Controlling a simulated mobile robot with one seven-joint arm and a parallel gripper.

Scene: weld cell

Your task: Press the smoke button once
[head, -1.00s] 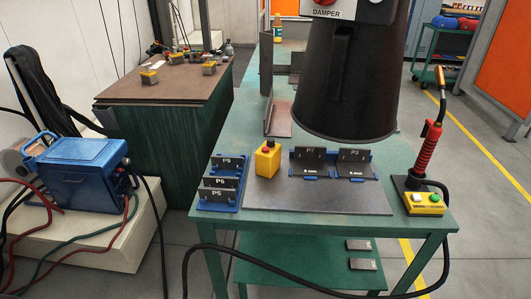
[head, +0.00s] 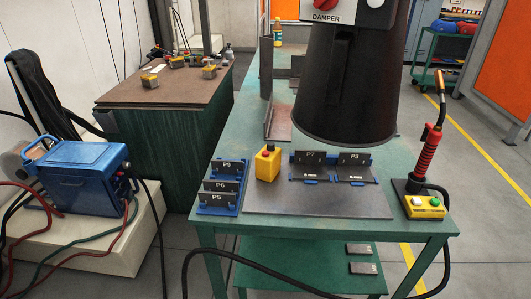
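No label reading "smoke" can be made out, so I cannot tell which button it is. A control panel marked DAMPER (head: 326,17) sits on the black hood (head: 345,85) at the top, cut off by the picture edge; it shows a red button (head: 318,4) and a pale round control (head: 376,3). A small yellow box (head: 424,206) with a white and a green button (head: 435,202) is at the table's right front corner. My gripper is not in view.
The hood hangs over the green table (head: 225,150). Plates P7 and P3 (head: 354,166) stand on a dark mat; a blue rack (head: 220,210) holds several plates. A red-handled torch (head: 430,150) stands upright at right. A black cable crosses the front. Floor at right is clear.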

